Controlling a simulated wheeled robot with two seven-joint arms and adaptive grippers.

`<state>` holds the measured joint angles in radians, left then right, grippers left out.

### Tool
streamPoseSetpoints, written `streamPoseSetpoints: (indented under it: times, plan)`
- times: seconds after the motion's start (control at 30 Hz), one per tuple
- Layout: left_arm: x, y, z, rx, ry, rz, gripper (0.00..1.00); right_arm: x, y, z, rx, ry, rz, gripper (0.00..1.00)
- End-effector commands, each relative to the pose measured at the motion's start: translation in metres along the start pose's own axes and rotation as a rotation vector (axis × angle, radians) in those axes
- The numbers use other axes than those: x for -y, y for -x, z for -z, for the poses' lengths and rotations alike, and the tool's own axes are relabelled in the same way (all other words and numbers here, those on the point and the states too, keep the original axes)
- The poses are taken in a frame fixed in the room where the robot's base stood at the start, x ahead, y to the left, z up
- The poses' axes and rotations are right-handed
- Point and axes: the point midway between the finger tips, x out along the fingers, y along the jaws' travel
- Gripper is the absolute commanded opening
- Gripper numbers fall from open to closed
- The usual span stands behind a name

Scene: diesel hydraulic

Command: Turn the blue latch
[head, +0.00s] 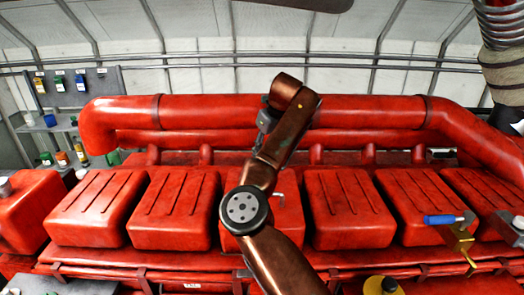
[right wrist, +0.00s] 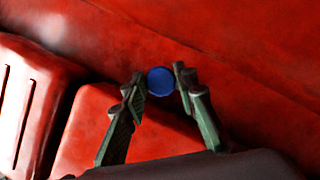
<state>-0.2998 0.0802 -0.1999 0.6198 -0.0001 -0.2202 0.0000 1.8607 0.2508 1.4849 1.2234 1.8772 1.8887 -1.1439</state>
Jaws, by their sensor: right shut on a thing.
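In the right wrist view, my right gripper (right wrist: 159,88) has its two dark green fingers closed on the sides of a round blue piece, the blue latch (right wrist: 160,80). Only its round blue end shows, so I cannot tell how far it is turned. In the head view, my bronze right arm rises through the middle, and its bent upper end is at the thick red pipe. My left gripper is not in view.
A row of red ribbed covers (head: 347,207) lies below the long red pipe (head: 370,112). Another blue handle (head: 440,219) on a brass bracket is at the right, clear of my arm. A shelf with small coloured containers (head: 58,83) stands at the far left.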

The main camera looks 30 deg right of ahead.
Motion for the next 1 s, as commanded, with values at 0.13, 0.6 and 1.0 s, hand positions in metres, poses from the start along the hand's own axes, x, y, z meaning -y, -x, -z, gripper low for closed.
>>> streamPoseSetpoints:
  times: [0.13,0.6,1.0]
  plan:
    - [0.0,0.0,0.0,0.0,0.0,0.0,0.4,0.0,0.001,-0.001,0.003,0.001,0.001,0.02]
    - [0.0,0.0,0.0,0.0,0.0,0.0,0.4,0.0,0.0,0.0,0.001,-0.001,0.001,0.44]
    - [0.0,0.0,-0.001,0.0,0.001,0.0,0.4,0.0,0.035,-0.001,0.004,-0.001,0.001,0.44]
